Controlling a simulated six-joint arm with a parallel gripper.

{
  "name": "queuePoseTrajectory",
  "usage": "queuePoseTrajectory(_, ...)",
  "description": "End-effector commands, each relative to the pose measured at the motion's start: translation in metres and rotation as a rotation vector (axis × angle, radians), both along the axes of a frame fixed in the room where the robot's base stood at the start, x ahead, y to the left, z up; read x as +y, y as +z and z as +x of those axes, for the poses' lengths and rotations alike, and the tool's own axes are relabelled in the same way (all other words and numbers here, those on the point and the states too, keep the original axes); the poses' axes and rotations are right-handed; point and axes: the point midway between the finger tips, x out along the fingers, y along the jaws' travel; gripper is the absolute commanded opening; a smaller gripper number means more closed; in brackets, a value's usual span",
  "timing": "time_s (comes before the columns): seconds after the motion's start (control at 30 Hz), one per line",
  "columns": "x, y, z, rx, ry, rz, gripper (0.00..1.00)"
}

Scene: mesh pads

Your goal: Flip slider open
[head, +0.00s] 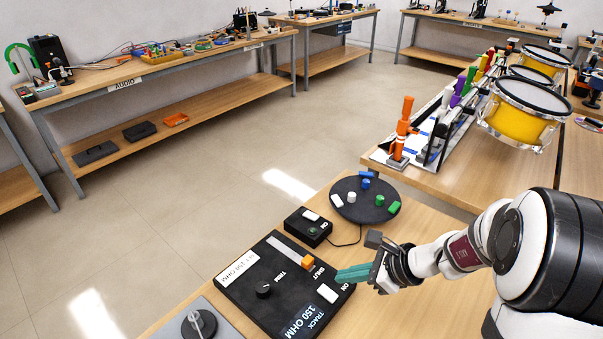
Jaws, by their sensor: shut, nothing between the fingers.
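The slider is an orange cap (308,262) on a black control box (285,305). It sits at the right, near end of a pale straight slot (287,247), next to the printed word SHUT. My gripper (340,275) has teal fingers that are shut and empty. They point left, just to the right of the orange cap in the picture, over the box's right edge. A gap shows between the fingertips and the cap; their height above the box is hard to tell. The slot's far end is clear.
The box also bears a black TRIM knob (264,291) and a white ON switch (327,293). A small black box (308,228) and a round dark pad with coloured pegs (365,200) stand behind. A grey panel with a knob (197,324) lies front left.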

Motion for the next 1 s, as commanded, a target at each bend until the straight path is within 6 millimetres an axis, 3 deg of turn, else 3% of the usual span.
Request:
queuePoseTrajectory(0.1, -0.032, -0.026, 0.019, 0.048, -0.191, 0.067, 0.00)
queuePoseTrajectory(0.3, -0.044, -0.036, 0.025, 0.065, -0.270, 0.092, 0.00)
queuePoseTrajectory(0.63, -0.037, -0.043, 0.030, 0.065, -0.262, 0.093, 0.00)
queuePoseTrajectory(1.0, 0.003, -0.100, 0.069, 0.067, -0.259, 0.093, 0.00)
